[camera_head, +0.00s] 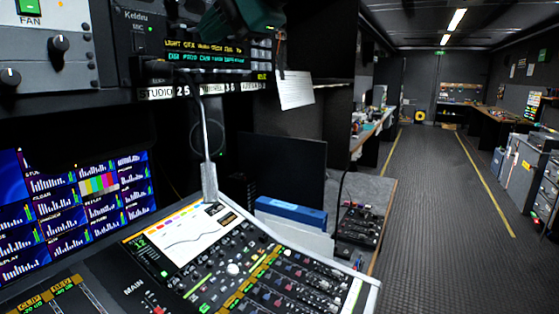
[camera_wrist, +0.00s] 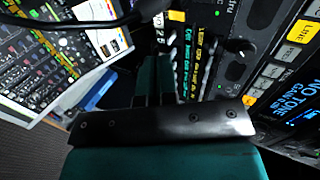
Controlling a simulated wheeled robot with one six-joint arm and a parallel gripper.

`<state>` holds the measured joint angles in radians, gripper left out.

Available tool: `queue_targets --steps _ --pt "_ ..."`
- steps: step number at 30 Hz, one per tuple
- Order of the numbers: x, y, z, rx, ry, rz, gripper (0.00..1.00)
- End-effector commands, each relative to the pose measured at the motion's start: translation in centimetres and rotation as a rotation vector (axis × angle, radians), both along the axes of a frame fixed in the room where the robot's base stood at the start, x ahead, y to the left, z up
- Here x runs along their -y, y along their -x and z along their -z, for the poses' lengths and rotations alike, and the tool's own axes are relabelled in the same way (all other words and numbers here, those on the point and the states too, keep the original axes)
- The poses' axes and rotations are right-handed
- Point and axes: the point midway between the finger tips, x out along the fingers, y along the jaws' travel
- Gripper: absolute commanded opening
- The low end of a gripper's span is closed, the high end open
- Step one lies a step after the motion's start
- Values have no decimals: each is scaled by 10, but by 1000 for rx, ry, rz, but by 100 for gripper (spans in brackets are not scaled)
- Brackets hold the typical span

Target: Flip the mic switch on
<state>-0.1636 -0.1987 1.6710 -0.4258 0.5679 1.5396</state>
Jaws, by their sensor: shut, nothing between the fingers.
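A dark panel (camera_head: 139,50) with the label "MIC" is at the top left of the head view, beside a two-line lit display. I cannot make out the mic switch itself or its position. My gripper (camera_head: 215,22) is teal and black and comes in at the top of the head view, in front of the rack just right of the MIC panel. In the wrist view my gripper (camera_wrist: 154,64) is shut and empty, its teal fingers pointing toward the rack. The lit display (camera_wrist: 194,60) is right of the fingers there. I cannot tell whether the fingertips touch the panel.
A gooseneck microphone (camera_head: 207,135) rises from the mixing console (camera_head: 215,262) below the rack. A fan panel with knobs (camera_head: 59,46) is left of the MIC panel. Monitors (camera_head: 75,205) fill the lower left. A paper sheet (camera_head: 295,90) hangs right of the display. The right aisle floor is clear.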

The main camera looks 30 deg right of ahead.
Motion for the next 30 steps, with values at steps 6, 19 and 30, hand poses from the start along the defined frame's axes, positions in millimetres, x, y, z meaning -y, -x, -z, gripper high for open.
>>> queue_targets --steps 6,19,30 --pt "13 -12 43 -20 114 -15 0" --pt "42 -20 128 -71 339 -76 0" --pt "69 -12 201 -132 529 -162 0"
